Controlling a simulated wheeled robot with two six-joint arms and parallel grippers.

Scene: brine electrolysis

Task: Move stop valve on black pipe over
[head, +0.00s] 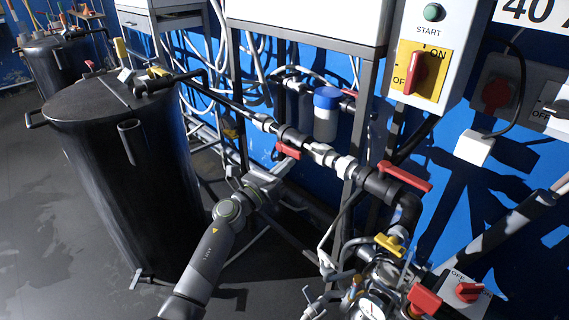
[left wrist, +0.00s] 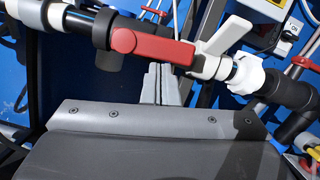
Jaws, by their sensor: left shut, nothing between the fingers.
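A black and white pipe (head: 322,152) runs from the black tank down to the right. A stop valve with a red lever handle (head: 288,150) sits on it; in the left wrist view the red handle (left wrist: 150,45) lies roughly along the pipe. My left gripper (head: 284,166) is shut and empty, just below this handle. In the left wrist view its fingertips (left wrist: 161,68) point up at the handle's underside; I cannot tell whether they touch. A second red lever (head: 405,177) sits farther right on the black pipe. I do not see my right gripper.
A large black tank (head: 115,170) stands left of my arm. A control box with a red switch (head: 417,72) hangs above right. Yellow-handled valve (head: 388,245) and pressure gauge (head: 368,309) are low at right. A blue-capped filter (head: 326,113) is behind the pipe. Floor at left is clear.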

